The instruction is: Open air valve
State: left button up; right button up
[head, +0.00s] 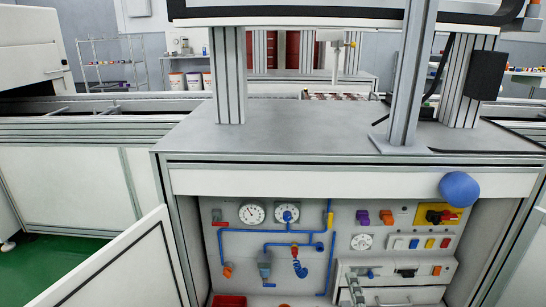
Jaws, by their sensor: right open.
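Blue air piping (270,231) runs over the back panel of an open cabinet under the worktop. A yellow lever-like part (330,219) stands upright at the top of the right-hand pipe. Small red parts (294,252) and an orange part (228,270) also sit on the piping; I cannot tell for sure which is the air valve. My left gripper is out of view.
A white cabinet door (122,262) stands swung open at left. A blue ball (461,189) is in front of the cabinet's upper right. A red bin (229,301) is at the cabinet bottom. Switches and a yellow-backed red switch (438,214) are at right.

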jog(key=s+a+f+n+g+y, duration=0.4)
jog(key=s+n+g, duration=0.35)
jog(key=n, duration=0.65)
jog(key=s+d+f+n+g+h, duration=0.2)
jog(key=s+d+n+g+h, duration=0.1)
jog(key=s+d, duration=0.45)
jog(key=s+d+f+n+g+h, duration=0.2)
jog(key=s+d+g+h, duration=0.15)
jog(key=s+d, duration=0.45)
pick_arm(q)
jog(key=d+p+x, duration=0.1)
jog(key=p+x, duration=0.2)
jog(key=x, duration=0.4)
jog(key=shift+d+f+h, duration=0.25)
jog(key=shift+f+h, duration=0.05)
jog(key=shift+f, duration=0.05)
pick_arm(e)
notch_tip(320, 180, down, 7)
jog(key=a+y, duration=0.1)
jog(key=a, duration=0.1)
jog(key=shift+w+g, duration=0.35)
jog(key=shift+g, duration=0.05)
